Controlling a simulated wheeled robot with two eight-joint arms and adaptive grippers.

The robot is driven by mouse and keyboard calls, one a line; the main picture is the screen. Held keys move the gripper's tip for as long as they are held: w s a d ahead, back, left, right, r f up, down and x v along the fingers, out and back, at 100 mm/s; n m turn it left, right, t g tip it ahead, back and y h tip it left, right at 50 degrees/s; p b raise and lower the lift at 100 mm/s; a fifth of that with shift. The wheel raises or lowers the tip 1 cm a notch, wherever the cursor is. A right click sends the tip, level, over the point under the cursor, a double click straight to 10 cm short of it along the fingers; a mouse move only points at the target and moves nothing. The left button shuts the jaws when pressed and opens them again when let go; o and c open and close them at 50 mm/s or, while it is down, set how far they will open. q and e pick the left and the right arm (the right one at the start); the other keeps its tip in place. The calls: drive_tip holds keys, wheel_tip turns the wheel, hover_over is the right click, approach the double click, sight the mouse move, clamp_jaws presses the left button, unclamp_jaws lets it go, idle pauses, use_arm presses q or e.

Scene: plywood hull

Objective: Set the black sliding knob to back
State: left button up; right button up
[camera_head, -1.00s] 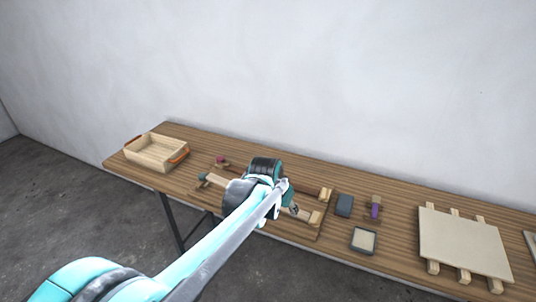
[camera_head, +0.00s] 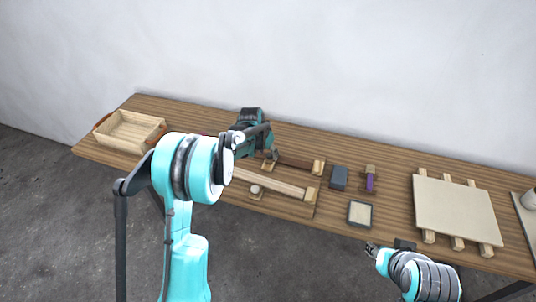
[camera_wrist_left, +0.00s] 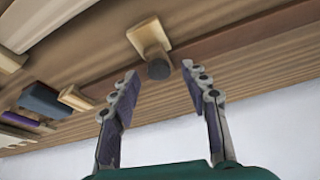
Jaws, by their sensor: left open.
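The black knob (camera_wrist_left: 158,70) is a short dark cylinder on a wooden slider block (camera_wrist_left: 150,38) on the dark brown rail (camera_wrist_left: 235,42) in the left wrist view. My left gripper (camera_wrist_left: 160,76) is open, with the knob between its fingertips; I cannot tell whether they touch it. In the head view my left gripper (camera_head: 272,154) is at the dark rail (camera_head: 296,161), and my arm hides the rail's left part and the knob. My right gripper (camera_head: 371,249) is at the table's front edge, too small to tell its jaws.
A pale rail (camera_head: 270,182) with another slider knob (camera_head: 255,189) lies in front. To the right are a dark grey block (camera_head: 339,178), a purple piece (camera_head: 370,182), a small framed tray (camera_head: 360,213) and a pale slatted board (camera_head: 455,212). A wooden crate (camera_head: 128,131) stands left.

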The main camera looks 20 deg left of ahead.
use_arm(q)
drive_tip(key=shift+w+d+f, duration=0.1)
drive_tip(key=shift+w+f, duration=0.05)
drive_tip(key=shift+f, duration=0.2)
clamp_jaws()
drive_tip(key=shift+s, duration=1.55)
unclamp_jaws()
drive_tip(key=v, duration=1.2)
